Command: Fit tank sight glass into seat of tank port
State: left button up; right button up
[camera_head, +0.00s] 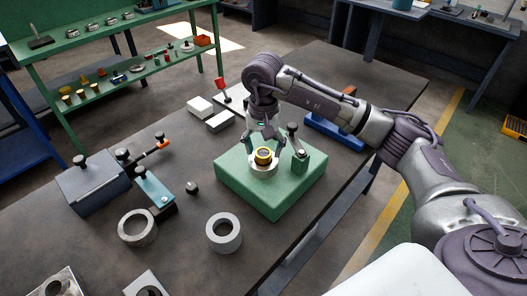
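The tank port (264,171) is a pale round ring on top of a green block (284,199) on the dark table. My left gripper is not in view.
Grey metal rings (224,246) lie at the table's front. A grey clamp block (92,187) and a teal block (154,187) stand at left. Pale blocks (220,122) and a blue fixture (333,138) are behind. A green shelf (128,83) stands beyond the table.

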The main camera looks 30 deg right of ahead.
aim_at(264, 153)
notch_tip(264, 153, up, 11)
jog(key=b, duration=0.1)
jog(key=shift+f+b, duration=0.15)
jog(key=shift+b, duration=0.15)
jog(key=shift+f, duration=0.1)
